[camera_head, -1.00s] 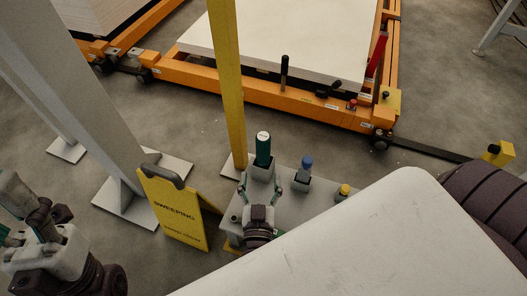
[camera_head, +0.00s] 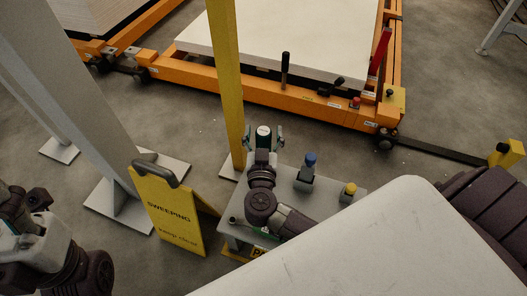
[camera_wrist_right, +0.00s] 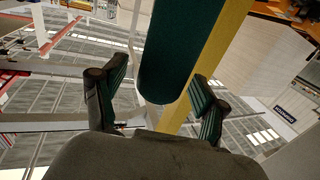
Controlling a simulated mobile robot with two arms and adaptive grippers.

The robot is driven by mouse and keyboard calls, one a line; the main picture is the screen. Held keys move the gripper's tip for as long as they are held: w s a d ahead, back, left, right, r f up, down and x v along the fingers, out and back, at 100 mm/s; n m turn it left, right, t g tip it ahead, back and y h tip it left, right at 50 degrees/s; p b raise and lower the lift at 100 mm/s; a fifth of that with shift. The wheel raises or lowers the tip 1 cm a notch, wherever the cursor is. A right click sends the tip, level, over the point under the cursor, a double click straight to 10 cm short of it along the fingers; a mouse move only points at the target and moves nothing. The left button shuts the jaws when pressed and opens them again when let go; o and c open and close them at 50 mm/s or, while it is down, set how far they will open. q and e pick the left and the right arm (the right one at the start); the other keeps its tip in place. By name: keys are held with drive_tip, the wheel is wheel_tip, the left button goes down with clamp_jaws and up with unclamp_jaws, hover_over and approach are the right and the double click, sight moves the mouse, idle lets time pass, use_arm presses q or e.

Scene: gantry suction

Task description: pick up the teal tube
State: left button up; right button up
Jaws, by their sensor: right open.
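The teal tube (camera_head: 264,141) stands at the back left of a small grey table in the head view, with a pale top. Its lower part is hidden behind my right wrist. My right gripper (camera_head: 265,136) is open, with one finger on each side of the tube. In the right wrist view the tube (camera_wrist_right: 178,50) shows large, in line with the gap between the two green-padded fingers (camera_wrist_right: 157,100). I cannot tell whether they touch it. My left gripper (camera_head: 15,210) is partly in view at the lower left; its opening is unclear.
The grey table (camera_head: 330,196) also bears a blue-topped piece (camera_head: 310,160) and a yellow-topped piece (camera_head: 349,190). A yellow post (camera_head: 228,90) rises close behind the tube. A yellow sweeping sign (camera_head: 168,212) stands left. An orange-framed platform (camera_head: 270,97) lies beyond.

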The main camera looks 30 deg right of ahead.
clamp_jaws()
drive_tip(key=shift+r, duration=0.1)
idle(0.3)
